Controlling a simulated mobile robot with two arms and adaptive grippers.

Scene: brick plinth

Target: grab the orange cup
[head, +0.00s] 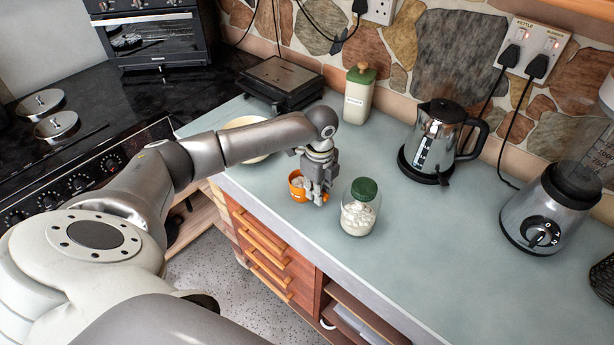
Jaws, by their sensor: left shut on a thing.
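The orange cup (297,192) stands on the pale blue-grey counter near its front edge, with something whitish showing inside its rim. My left gripper (318,196) points down at the cup's right side and is shut on it. The fingers cover the right part of the cup, so the exact contact is hidden. My right gripper is not in view.
A glass jar with a green lid (360,208) stands close to the right of my left gripper. A pale bowl (246,122) sits behind my forearm. A kettle (436,140), a blender (545,210) and a canister (359,95) stand farther back. The counter's right front is clear.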

